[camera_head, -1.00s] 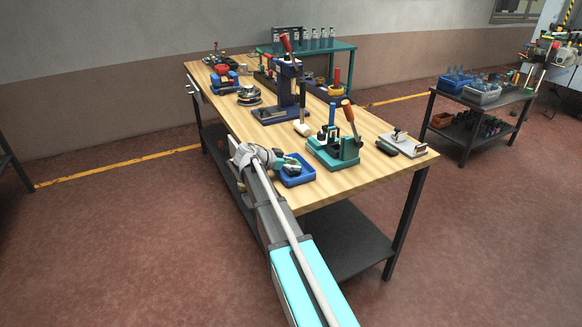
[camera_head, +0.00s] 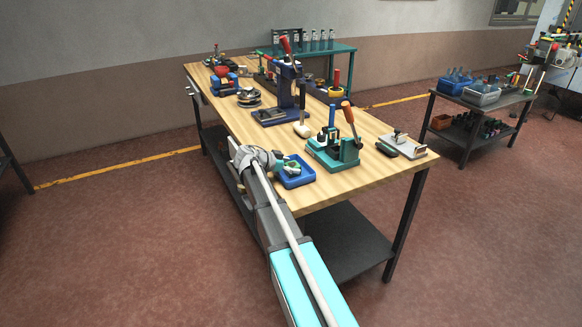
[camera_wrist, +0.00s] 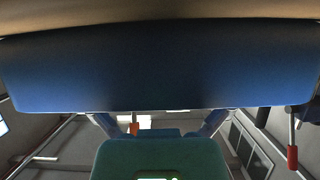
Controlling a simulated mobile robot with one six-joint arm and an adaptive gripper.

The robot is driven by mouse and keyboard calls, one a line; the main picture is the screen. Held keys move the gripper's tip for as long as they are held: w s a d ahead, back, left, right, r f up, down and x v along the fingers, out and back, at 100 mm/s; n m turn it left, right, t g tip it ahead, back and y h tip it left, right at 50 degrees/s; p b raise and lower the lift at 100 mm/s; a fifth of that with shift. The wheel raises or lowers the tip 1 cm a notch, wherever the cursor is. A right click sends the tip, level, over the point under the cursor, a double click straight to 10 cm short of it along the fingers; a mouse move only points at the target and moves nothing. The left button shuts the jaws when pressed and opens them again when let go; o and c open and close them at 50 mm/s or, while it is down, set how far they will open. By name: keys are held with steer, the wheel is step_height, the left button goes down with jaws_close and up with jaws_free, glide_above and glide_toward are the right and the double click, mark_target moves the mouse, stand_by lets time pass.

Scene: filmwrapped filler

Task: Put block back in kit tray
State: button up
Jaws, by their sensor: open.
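The small blue tray (camera_head: 297,183) sits near the table's front edge in the head view. A small pale green and white shape (camera_head: 292,168) shows at its inside. I cannot tell whether this is the block or part of my gripper. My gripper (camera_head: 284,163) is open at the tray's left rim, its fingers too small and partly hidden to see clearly. In the wrist view a broad blue wall (camera_wrist: 160,68), apparently the tray's, fills the upper half. A dark green rounded shape (camera_wrist: 160,158) is at the bottom middle; what it is stays unclear.
A teal clamp fixture (camera_head: 333,155) with an orange-handled lever stands right of the tray. A white-headed mallet (camera_head: 302,130) and blue press (camera_head: 287,95) are behind. A metal plate fixture (camera_head: 405,147) is further right.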

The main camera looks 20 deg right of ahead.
steer(key=shift+r, duration=0.2)
steer(key=p+v, duration=0.5)
steer(key=v, duration=0.7)
steer(key=shift+s+f, duration=0.1)
steer(key=shift+f, duration=0.1)
steer(key=s+a+f+n+y, duration=0.3)
steer(key=s+n, duration=0.3)
steer(key=s, duration=0.2)
steer(key=s+a+f+n+y, duration=0.4)
steer(key=s+a+n+y, duration=0.1)
steer(key=s, duration=0.4)
steer(key=s+a+f+n+y, duration=0.3)
steer(key=s+n, duration=0.3)
steer(key=s, duration=0.2)
steer(key=shift+s+a+f+n+y, duration=0.2)
steer(key=shift+a+n+y, duration=0.1)
steer(key=shift+a+y, duration=0.6)
